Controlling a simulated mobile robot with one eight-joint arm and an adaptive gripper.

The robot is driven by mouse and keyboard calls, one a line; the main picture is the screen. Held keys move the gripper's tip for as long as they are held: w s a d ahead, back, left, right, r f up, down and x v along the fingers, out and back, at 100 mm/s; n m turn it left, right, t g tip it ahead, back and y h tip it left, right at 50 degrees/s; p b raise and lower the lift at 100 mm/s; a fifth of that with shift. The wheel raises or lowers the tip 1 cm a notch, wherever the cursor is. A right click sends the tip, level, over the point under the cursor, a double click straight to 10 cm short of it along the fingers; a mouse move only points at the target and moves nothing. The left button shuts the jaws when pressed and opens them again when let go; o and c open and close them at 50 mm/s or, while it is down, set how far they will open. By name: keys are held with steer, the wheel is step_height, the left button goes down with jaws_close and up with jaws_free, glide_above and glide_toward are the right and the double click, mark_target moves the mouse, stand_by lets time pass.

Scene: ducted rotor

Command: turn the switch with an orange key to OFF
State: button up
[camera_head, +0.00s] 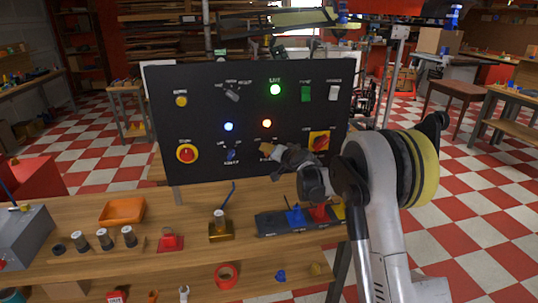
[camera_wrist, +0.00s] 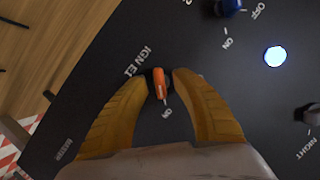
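The switch with the orange key (camera_wrist: 160,85) is on the black control panel (camera_head: 200,105). In the wrist view the key's long side lies roughly up and down the picture, its lower end toward an "ON" mark. A label reading "IGN" and more is beside it. My gripper (camera_wrist: 168,80) has its two yellow fingers apart, one on each side of the key, with a gap visible at the right finger. No OFF mark for this switch shows. In the head view my gripper (camera_head: 268,150) is at the panel's lower middle and hides the key.
A blue knob (camera_wrist: 229,6) with ON and OFF marks and a lit blue lamp (camera_wrist: 275,56) are near on the panel. A red-and-yellow rotary switch (camera_head: 319,141) is right of my gripper. A wooden bench (camera_head: 75,235) with small parts lies below.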

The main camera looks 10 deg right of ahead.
steer(key=shift+w, duration=0.1)
jaws_close()
steer(key=shift+a, duration=0.1)
steer(key=n+h+p, duration=0.1)
steer(key=n, duration=0.1)
steer(key=shift+a+r+n+g+h, duration=0.1)
steer(key=shift+r+n+g+h, duration=0.05)
steer(key=shift+n+g+h, duration=0.2)
steer(key=n+h+p, duration=0.1)
steer(key=n+h, duration=0.1)
steer(key=n, duration=0.1)
steer(key=shift+a, duration=0.1)
steer(key=n+h, duration=0.2)
steer(key=n, duration=0.1)
steer(key=shift+h, duration=0.25)
steer(key=shift+n+h+b, duration=0.3)
steer(key=shift+n+h, duration=0.4)
steer(key=shift+n, duration=0.35)
